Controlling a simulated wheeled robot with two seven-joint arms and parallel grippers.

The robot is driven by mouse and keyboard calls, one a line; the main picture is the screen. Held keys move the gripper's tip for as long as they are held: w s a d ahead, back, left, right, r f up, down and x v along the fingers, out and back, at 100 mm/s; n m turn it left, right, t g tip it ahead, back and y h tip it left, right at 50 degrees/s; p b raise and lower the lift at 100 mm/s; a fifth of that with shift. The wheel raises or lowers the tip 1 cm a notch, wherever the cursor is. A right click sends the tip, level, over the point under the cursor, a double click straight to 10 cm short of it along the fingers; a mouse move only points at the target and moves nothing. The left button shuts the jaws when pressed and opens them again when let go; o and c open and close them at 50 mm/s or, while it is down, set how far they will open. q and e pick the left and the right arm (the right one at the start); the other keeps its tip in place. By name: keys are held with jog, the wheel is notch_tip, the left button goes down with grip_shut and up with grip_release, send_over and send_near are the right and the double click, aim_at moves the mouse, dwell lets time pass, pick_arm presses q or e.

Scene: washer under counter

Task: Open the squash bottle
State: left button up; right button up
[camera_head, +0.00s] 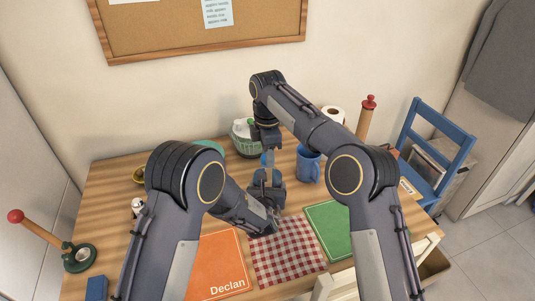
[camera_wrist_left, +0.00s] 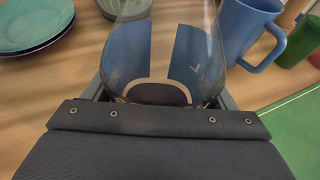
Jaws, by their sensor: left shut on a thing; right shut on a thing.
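The squash bottle (camera_head: 267,159) stands on the wooden table between my two grippers, mostly hidden by them in the head view. In the left wrist view the bottle (camera_wrist_left: 165,55) is clear with blue label parts. My left gripper (camera_head: 267,175) is shut around the bottle's body from the front, low down, with a jaw on each side. My right gripper (camera_head: 268,146) points down from above and is shut at the bottle's top. The cap is hidden, so I cannot tell if it is on the neck or apart from it.
A blue mug (camera_head: 308,166) stands close right of the bottle. A green-and-white container (camera_head: 244,138) and teal plates (camera_wrist_left: 35,24) are behind left. A checked cloth (camera_head: 287,252), orange mat (camera_head: 217,266) and green mat (camera_head: 328,226) lie in front. A blue chair (camera_head: 437,139) stands at right.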

jog(key=n, duration=0.9)
jog(key=shift+n, duration=0.4)
jog(key=shift+r, duration=0.15)
jog(key=shift+r, duration=0.95)
jog(key=shift+r, duration=0.1)
jog(key=shift+r, duration=1.95)
pick_arm(q)
jog(key=o, duration=1.9)
